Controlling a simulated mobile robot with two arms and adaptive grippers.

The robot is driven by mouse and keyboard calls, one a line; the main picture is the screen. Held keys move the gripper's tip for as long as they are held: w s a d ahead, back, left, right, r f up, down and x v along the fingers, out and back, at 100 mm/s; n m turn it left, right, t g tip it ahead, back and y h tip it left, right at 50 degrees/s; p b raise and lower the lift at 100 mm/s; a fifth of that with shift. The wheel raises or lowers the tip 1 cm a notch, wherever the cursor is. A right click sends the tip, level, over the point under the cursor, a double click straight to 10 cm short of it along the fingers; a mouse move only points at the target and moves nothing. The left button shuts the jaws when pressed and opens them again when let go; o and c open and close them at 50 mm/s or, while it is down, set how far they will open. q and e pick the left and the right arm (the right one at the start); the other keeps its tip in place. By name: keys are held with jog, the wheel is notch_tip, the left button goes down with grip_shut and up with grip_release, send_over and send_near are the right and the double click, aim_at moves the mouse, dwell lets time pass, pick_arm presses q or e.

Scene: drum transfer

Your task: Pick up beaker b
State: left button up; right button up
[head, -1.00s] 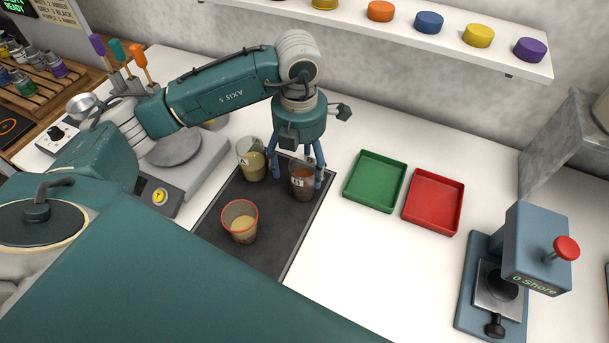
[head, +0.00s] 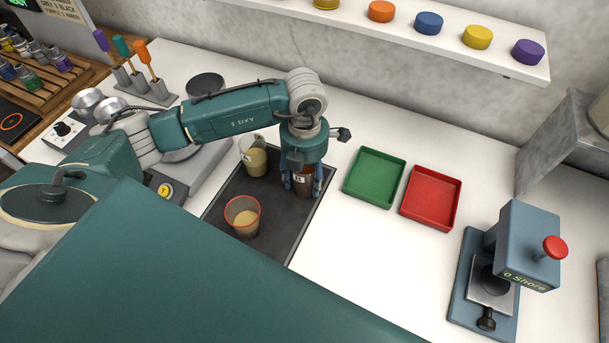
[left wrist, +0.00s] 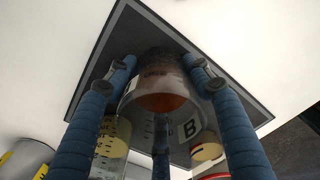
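Beaker b (head: 302,183), clear with a reddish-brown content and a white "B" label, stands upright on the dark mat (head: 285,222). It also shows in the left wrist view (left wrist: 160,100), between my fingers. My left gripper (head: 302,192) points down over it, with blue fingers spread around its sides. In the left wrist view the left gripper (left wrist: 163,72) looks open, with fingertips beside the beaker; contact is not clear. My right gripper is not in view.
A beaker with yellowish content (head: 253,160) stands just left of beaker b. A red-rimmed beaker (head: 242,217) stands at the mat's front left. A green tray (head: 375,178) and a red tray (head: 431,198) lie to the right. A press-like device (head: 525,245) stands farther right.

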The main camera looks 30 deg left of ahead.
pick_arm(q)
jog(key=c, duration=0.4)
jog(key=shift+r, duration=0.2)
jog(key=shift+w+r+b, duration=0.1)
jog(key=shift+r+b, duration=0.3)
jog(key=shift+r, duration=0.65)
notch_tip(320, 180, up, 17)
jog(key=b, duration=0.2)
jog(key=shift+r, duration=0.2)
